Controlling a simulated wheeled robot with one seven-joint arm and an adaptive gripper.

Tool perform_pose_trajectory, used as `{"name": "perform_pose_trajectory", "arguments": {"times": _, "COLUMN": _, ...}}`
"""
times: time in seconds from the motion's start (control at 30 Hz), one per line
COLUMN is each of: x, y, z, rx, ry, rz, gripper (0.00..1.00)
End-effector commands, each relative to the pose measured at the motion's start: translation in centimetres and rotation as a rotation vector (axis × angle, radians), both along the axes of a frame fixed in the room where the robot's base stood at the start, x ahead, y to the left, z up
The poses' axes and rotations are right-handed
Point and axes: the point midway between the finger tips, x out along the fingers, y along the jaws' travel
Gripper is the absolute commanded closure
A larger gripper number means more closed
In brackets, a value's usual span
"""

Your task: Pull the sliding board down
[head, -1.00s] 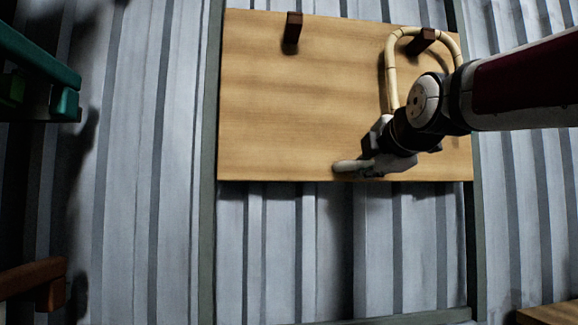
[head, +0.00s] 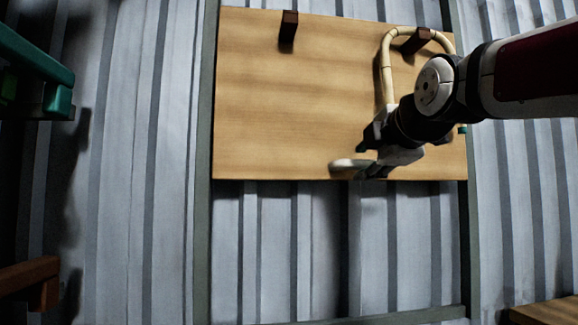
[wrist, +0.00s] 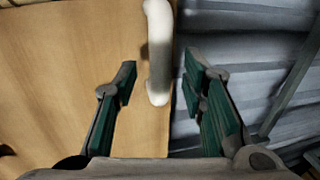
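The sliding board (head: 280,110) is a flat light-wood panel in the upper middle of the head view, between two dark side rails. A pale handle (head: 350,163) sits at its lower edge. My gripper (head: 370,157) is at this handle, from the right. In the wrist view the board (wrist: 60,70) fills the left side and the white handle (wrist: 158,50) runs down between my two green-padded fingers. My gripper (wrist: 160,85) is open, with a visible gap on both sides of the handle.
A bent rattan piece (head: 388,65) loops near a brown peg (head: 416,40) at the board's upper right. Another brown peg (head: 288,28) is at its upper left. Corrugated grey metal (head: 320,250) shows below the board. A green object (head: 40,75) is at the left.

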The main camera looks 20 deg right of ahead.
Motion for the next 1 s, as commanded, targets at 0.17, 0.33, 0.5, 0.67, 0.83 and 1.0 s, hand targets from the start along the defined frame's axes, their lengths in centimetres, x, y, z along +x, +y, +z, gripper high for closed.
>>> {"name": "perform_pose_trajectory", "arguments": {"times": 0.17, "x": -3.7, "y": 1.0, "z": 0.9, "rx": 0.0, "ry": -0.004, "rz": 0.0, "gripper": 0.62}}
{"name": "perform_pose_trajectory", "arguments": {"times": 0.33, "x": -6.4, "y": 1.8, "z": 1.4, "rx": 0.0, "ry": -0.001, "rz": 0.0, "gripper": 0.62}}
{"name": "perform_pose_trajectory", "arguments": {"times": 0.5, "x": -8.0, "y": 2.3, "z": 1.7, "rx": 0.001, "ry": 0.001, "rz": 0.0, "gripper": 0.62}}
{"name": "perform_pose_trajectory", "arguments": {"times": 0.67, "x": -8.4, "y": 2.4, "z": 1.8, "rx": 0.001, "ry": 0.002, "rz": 0.0, "gripper": 0.62}}
{"name": "perform_pose_trajectory", "arguments": {"times": 0.83, "x": -8.4, "y": 2.4, "z": 1.8, "rx": 0.001, "ry": 0.002, "rz": 0.0, "gripper": 0.62}}
{"name": "perform_pose_trajectory", "arguments": {"times": 1.0, "x": -8.4, "y": 2.4, "z": 1.8, "rx": 0.001, "ry": 0.002, "rz": 0.0, "gripper": 0.62}}
